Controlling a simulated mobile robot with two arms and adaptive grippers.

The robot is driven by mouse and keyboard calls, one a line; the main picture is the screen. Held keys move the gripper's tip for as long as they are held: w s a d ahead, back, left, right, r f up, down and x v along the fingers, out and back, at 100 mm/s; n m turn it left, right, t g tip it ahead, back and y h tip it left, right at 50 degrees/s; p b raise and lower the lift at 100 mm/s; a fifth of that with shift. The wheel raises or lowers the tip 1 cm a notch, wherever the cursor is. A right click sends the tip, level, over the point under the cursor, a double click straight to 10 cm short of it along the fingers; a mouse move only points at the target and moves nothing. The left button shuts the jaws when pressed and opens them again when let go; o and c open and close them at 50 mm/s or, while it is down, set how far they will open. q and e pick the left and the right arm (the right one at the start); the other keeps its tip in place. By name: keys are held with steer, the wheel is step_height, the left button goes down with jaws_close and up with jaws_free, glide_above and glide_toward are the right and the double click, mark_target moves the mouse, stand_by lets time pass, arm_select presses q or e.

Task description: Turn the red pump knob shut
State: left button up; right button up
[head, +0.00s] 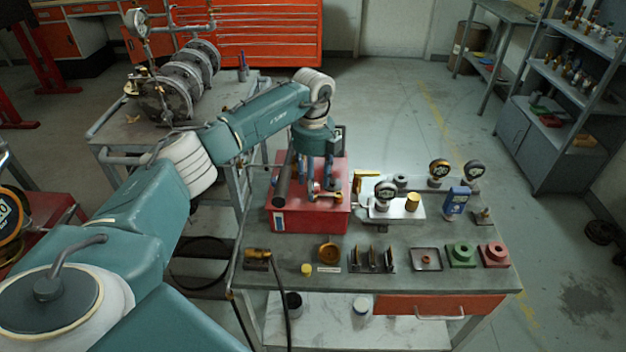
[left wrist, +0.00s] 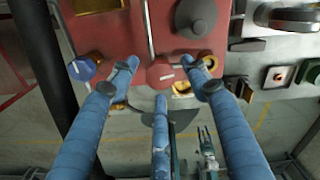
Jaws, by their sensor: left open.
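The red pump box (head: 308,218) stands on the bench, under my left gripper. The red knob (left wrist: 160,72) sits on it in the left wrist view. My left gripper (head: 318,190) points down over the box with its fingers spread. In the left wrist view its blue fingers (left wrist: 163,82) stand around the red knob, two at the sides and one below. The gripper is open; I cannot tell whether any finger touches the knob. In the head view the fingers partly hide the knob. My right gripper is not in view.
A blue knob (left wrist: 82,68) sits beside the left finger. A dark cylinder (head: 284,186) stands at the box's left. A silver block with gauges (head: 397,208) is to the right. Small parts, including a green block (head: 461,255), line the bench front.

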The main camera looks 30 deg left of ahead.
arm_select(q)
steer(key=c, duration=1.2)
steer(key=shift+o, duration=0.2)
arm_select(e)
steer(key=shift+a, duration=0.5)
